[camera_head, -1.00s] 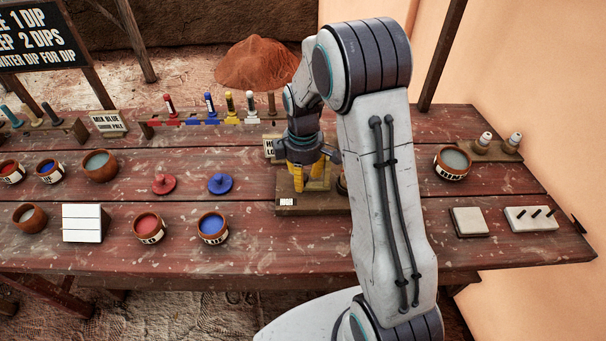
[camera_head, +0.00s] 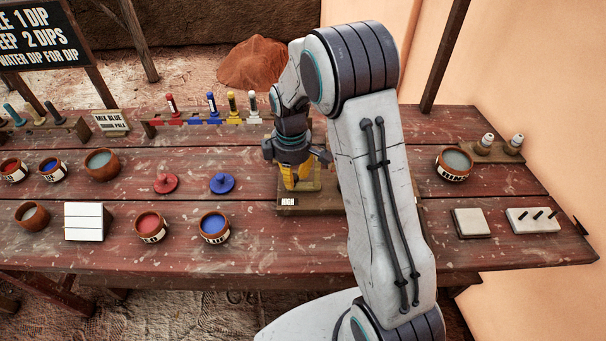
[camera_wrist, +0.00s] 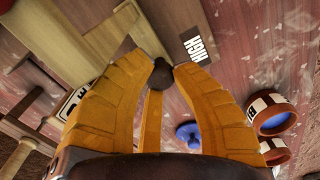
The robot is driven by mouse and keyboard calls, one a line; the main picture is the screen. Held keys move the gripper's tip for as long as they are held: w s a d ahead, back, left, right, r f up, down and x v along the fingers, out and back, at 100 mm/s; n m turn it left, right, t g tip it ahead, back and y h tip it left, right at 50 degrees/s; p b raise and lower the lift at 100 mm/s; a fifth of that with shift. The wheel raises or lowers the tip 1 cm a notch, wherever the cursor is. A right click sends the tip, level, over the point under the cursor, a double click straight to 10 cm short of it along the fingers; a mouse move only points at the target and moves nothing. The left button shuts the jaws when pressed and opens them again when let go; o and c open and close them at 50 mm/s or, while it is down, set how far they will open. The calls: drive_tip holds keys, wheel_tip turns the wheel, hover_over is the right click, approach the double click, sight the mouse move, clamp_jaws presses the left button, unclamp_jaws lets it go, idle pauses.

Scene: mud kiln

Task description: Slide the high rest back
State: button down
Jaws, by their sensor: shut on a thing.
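The high rest is a wooden piece on the table with a "HIGH" label (camera_head: 288,201) on its front. In the wrist view the same HIGH label (camera_wrist: 197,46) shows just beyond my fingertips. My gripper (camera_head: 291,187) points down over the rest, partly hiding it. In the wrist view its yellow fingers (camera_wrist: 163,72) are closed on a dark brown knob (camera_wrist: 161,76). My arm hides the right part of the rest in the head view.
A blue lidded piece (camera_head: 222,183) and a red one (camera_head: 165,183) lie left of the rest. A blue pot (camera_head: 213,228) stands front left. A rack of colored sticks (camera_head: 212,118) stands behind. Table right of my arm holds a pale tile (camera_head: 472,222).

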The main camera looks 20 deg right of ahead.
drive_tip(key=shift+w+a+f, duration=0.1)
drive_tip(key=shift+w+a, duration=0.05)
drive_tip(key=shift+a, duration=0.5)
drive_tip(key=c, duration=1.5)
unclamp_jaws()
drive_tip(key=shift+o, duration=1.1)
drive_tip(key=shift+w+a, duration=0.1)
drive_tip(key=shift+a, duration=0.1)
drive_tip(key=shift+d, duration=0.1)
wheel_tip(320, 180, up, 12)
